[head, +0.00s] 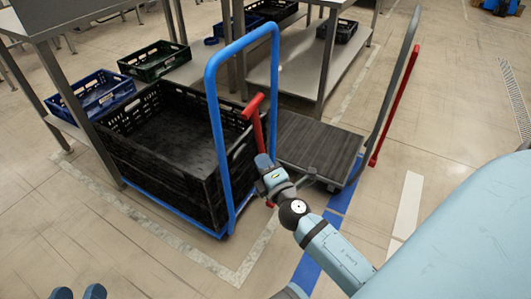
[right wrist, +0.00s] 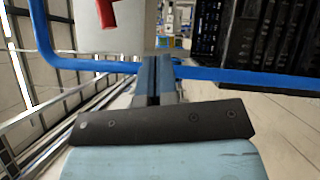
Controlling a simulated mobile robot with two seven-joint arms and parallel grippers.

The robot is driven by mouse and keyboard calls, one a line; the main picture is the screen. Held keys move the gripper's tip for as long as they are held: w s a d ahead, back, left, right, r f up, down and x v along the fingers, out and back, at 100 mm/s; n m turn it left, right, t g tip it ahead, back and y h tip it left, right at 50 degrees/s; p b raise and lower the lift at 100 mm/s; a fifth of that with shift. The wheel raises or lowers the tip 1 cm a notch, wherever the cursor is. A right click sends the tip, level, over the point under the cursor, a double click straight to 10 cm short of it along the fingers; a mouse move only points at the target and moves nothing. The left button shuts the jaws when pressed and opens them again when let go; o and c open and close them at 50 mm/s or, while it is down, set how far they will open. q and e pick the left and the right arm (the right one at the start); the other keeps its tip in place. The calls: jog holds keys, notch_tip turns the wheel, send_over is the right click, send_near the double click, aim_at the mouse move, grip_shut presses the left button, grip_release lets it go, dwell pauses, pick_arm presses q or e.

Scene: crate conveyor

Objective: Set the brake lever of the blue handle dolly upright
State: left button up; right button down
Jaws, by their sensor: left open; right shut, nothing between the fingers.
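The blue handle dolly stands in the middle of the head view, with its blue handle (head: 214,120) rising at its near end. Its red brake lever (head: 257,122) has a short cross grip on top and stands close to upright beside the handle; its exact tilt I cannot tell. My right gripper (head: 263,161) is shut and empty close to the lever, and hides part of it. In the right wrist view the fingers (right wrist: 157,68) are together near the blue handle bar (right wrist: 230,74), with the red lever (right wrist: 106,12) up and left of them. My left gripper (head: 79,293) is open at the bottom left, far from the dolly.
A large black crate (head: 150,150) sits on the blue handle dolly. A second dolly (head: 318,143) with a grey handle (head: 395,90) and its own red lever (head: 394,107) stands to the right. Metal tables (head: 70,15) with crates are behind. Floor at right is mostly clear.

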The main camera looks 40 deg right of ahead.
aim_at(257, 134)
jog(key=w+d, duration=0.1)
jog(key=w, duration=0.2)
jog(key=w+d+r, duration=0.1)
jog(key=w+d, duration=0.1)
jog(key=w, duration=0.1)
jog(key=w+d, duration=0.1)
jog(key=w, duration=0.1)
jog(key=shift+w+d+r, duration=0.25)
jog(key=shift+w+r, duration=0.05)
jog(key=shift+w, duration=0.1)
pick_arm(q)
jog(key=shift+s+d+f, duration=0.1)
jog(key=shift+s, duration=0.15)
